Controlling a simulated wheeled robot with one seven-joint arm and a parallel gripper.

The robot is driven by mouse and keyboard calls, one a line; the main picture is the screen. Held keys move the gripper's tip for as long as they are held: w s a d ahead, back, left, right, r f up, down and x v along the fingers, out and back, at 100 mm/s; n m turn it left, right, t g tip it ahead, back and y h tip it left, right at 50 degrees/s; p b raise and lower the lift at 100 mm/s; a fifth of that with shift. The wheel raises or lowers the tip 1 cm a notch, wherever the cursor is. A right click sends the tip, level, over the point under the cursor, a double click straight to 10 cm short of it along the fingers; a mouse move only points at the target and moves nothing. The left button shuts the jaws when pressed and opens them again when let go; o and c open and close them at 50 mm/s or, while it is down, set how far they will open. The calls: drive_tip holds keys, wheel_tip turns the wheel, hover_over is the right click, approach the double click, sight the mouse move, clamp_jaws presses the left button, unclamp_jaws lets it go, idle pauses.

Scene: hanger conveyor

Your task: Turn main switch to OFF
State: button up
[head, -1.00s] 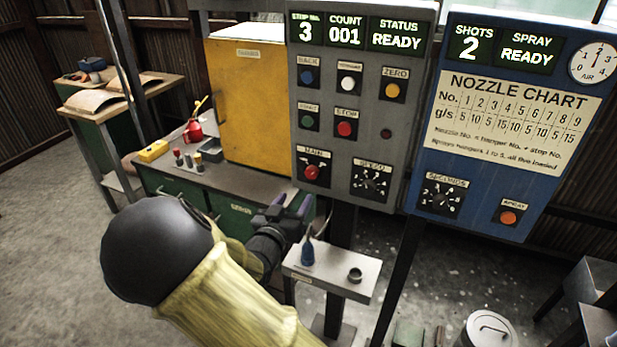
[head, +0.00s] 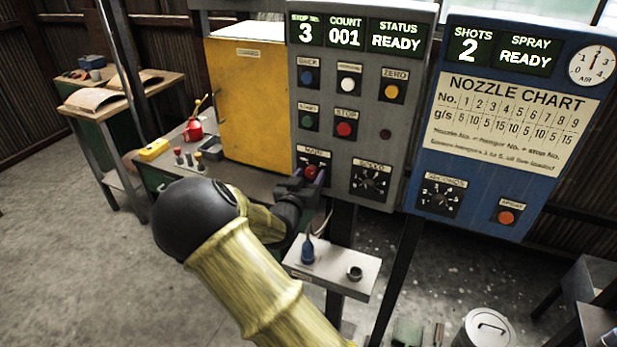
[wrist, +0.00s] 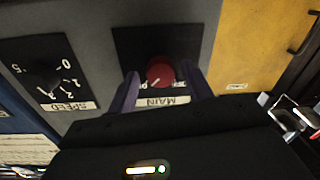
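The main switch is a red round knob (head: 311,172) on a black plate at the lower left of the grey control panel (head: 357,130). It also shows in the wrist view (wrist: 160,73), with a pale pointer mark and the MAIN label below it. My gripper (head: 311,178) is at the knob. In the wrist view my gripper's two purple fingers (wrist: 164,88) stand apart, one on each side of the knob. I cannot tell whether they touch it. The plate's position lettering is partly hidden by the fingers and the knob.
The SPEED dial (head: 370,182) sits right of the switch. A small shelf (head: 335,272) with a blue bottle (head: 308,250) and a dark ring (head: 355,273) is below. A yellow cabinet (head: 250,100) stands at left, and a blue spray panel (head: 500,130) at right.

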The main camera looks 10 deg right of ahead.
drive_tip(key=c, duration=0.8)
drive_tip(key=shift+n+p, duration=0.4)
drive_tip(key=shift+p, duration=0.05)
drive_tip(key=n+p, duration=0.3)
drive_tip(key=shift+r, duration=0.2)
drive_tip(key=n+p, duration=0.3)
drive_tip(key=n, duration=0.1)
drive_tip(key=shift+a+n+p, duration=0.1)
drive_tip(key=shift+n+p, duration=0.2)
drive_tip(key=shift+n, duration=0.1)
drive_tip(key=n+p, duration=0.2)
drive_tip(key=n, duration=0.2)
drive_tip(key=shift+f+g, duration=0.1)
drive_tip(key=shift+g, duration=0.3)
drive_tip(key=n+p, duration=0.1)
drive_tip(key=n, duration=0.3)
drive_tip(key=shift+w+f+n, duration=0.1)
drive_tip(key=shift+f+n, duration=0.05)
drive_tip(key=shift+n, duration=0.25)
